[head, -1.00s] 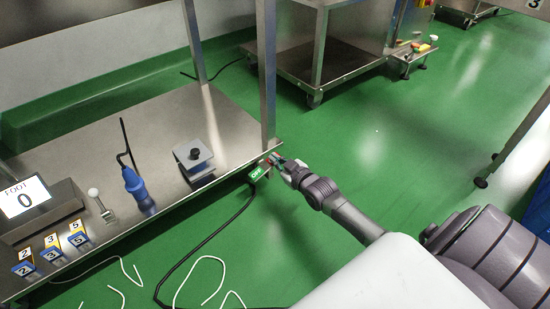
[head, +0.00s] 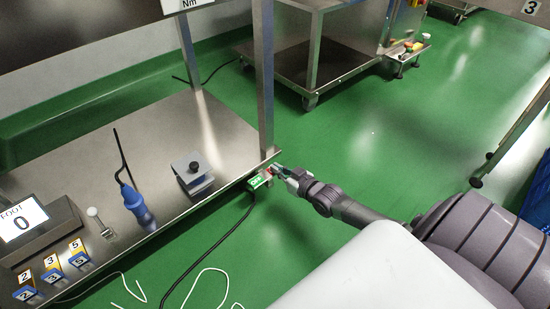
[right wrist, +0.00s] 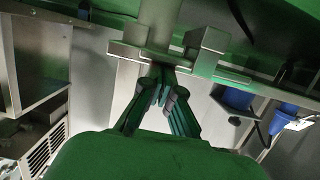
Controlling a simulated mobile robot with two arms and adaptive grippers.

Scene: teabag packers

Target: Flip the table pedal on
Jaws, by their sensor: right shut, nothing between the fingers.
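The table switch is a small green-labelled box (head: 257,181) at the near right corner of the steel table (head: 225,140). Its label appears to read ON. A small red part shows beside it, partly hidden by my right gripper (head: 278,171). That gripper is shut and empty, with its fingertips right at the switch; I cannot tell whether they touch it. In the right wrist view the shut fingers (right wrist: 163,88) point at a metal post and bracket (right wrist: 165,52). The label does not show there. My left gripper is not in view.
A black cable (head: 218,243) runs from the switch to the floor. Green floor (head: 370,130) is clear at right.

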